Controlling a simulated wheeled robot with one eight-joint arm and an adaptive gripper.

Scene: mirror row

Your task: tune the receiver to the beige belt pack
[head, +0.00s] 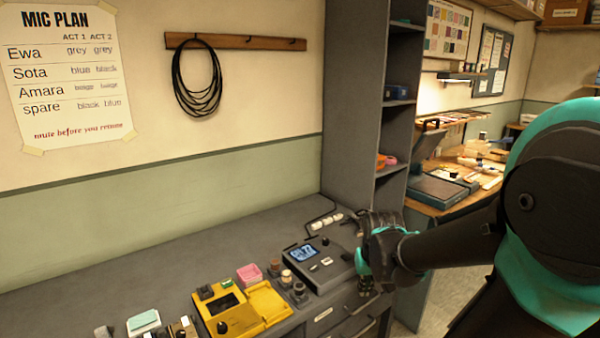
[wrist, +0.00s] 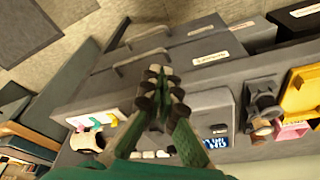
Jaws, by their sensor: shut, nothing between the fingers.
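The receiver (head: 328,272) is a dark grey box with a lit blue screen (head: 301,253), small pale buttons and a dark knob (head: 346,256). It stands near the counter's right end. The screen's writing is too small to read surely. Beside it stand small upright items with brown, cream (head: 287,276) and grey tops; I cannot tell whether the cream one is the beige belt pack. My gripper (head: 366,286) is shut and empty, pointing down by the receiver's right side. In the wrist view, the fingers (wrist: 156,85) cover part of the receiver (wrist: 215,108).
A yellow case (head: 265,302), a pink box (head: 249,274) and a mint-topped block (head: 143,321) stand left of the receiver. Drawers (head: 350,328) lie below the counter front. A tall grey shelf (head: 352,100) rises behind. The counter's back left is clear.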

